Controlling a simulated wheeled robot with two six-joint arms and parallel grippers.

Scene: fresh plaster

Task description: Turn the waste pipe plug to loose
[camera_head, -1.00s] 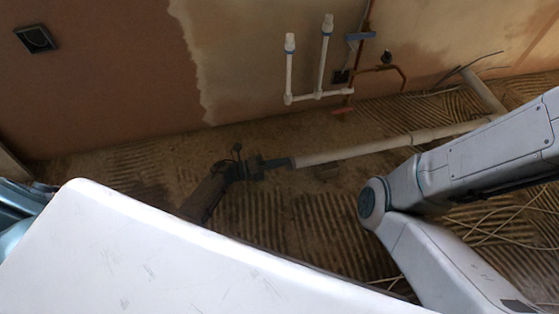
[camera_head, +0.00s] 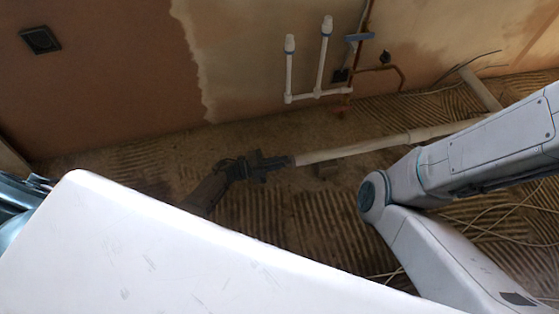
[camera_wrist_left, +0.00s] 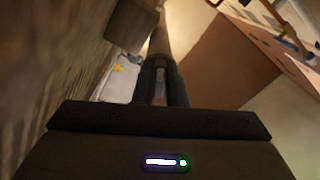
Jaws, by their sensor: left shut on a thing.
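The waste pipe (camera_head: 370,146) is a long pale pipe lying low over the floor. The plug is at its left end, at the fingers of my dark left gripper (camera_head: 284,162); the plug is mostly hidden in the head view. In the left wrist view, my left gripper (camera_wrist_left: 163,88) has its two fingers shut on the plug (camera_wrist_left: 160,91), a small piece between them. The pipe (camera_wrist_left: 162,45) runs straight on beyond the fingertips. My right gripper is out of view; only pale links of my right arm show at the right.
White supply pipes (camera_head: 319,95) and a copper pipe (camera_head: 395,72) stand at the wall behind. A small block (camera_head: 326,170) sits under the waste pipe. Loose cables (camera_head: 500,222) lie on the ridged floor at right. A black wall box (camera_head: 40,40) is at upper left.

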